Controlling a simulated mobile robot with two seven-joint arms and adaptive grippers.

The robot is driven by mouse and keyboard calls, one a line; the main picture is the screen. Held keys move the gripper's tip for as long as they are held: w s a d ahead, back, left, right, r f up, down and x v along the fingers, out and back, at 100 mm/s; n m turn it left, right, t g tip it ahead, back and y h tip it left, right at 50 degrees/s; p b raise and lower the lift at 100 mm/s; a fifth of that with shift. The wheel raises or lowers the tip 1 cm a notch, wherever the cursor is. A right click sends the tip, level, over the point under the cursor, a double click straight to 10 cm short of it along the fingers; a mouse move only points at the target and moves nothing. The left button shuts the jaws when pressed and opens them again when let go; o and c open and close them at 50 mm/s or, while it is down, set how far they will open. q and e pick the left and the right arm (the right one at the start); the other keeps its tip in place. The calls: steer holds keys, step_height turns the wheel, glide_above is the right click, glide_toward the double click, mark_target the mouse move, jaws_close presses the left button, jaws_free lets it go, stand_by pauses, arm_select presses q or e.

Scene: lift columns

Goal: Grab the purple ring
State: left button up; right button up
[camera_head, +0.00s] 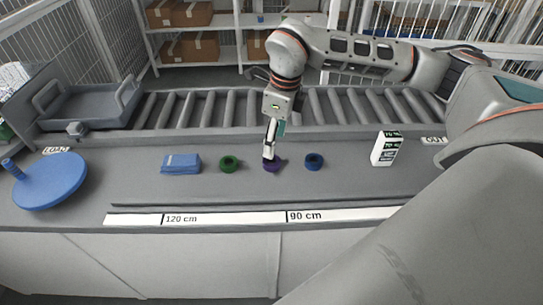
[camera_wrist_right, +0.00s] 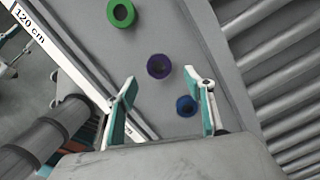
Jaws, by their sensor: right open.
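The purple ring (camera_head: 275,168) lies on the grey table between a green ring (camera_head: 228,166) and a blue ring (camera_head: 314,164). My right gripper (camera_head: 268,156) is over the purple ring and partly hides it in the head view. In the right wrist view, the purple ring (camera_wrist_right: 150,62) shows just beyond the two spread fingers of the open right gripper (camera_wrist_right: 160,80). Nothing is between the fingers. I cannot tell the exact height above the ring. The left gripper is not in view.
The blue ring (camera_wrist_right: 181,107) shows close by the right-hand finger in the wrist view. A blue folded stack (camera_head: 181,164) and a blue turntable (camera_head: 50,181) are at left. A white box (camera_head: 385,149) stands at right. A roller conveyor (camera_head: 210,108) runs behind.

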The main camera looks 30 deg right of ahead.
mark_target(270, 168)
steer(key=shift+s+a+f, duration=0.1)
steer(key=shift+a+f, duration=0.1)
steer(key=shift+f, duration=0.75)
steer(key=shift+w+a+f+p, duration=0.1)
steer(key=shift+w+f+p, duration=0.05)
steer(key=shift+f, duration=1.15)
steer(key=shift+w+f+p, duration=0.1)
steer(key=shift+f+p, duration=0.05)
steer(key=shift+f, duration=1.15)
steer(key=c, duration=1.2)
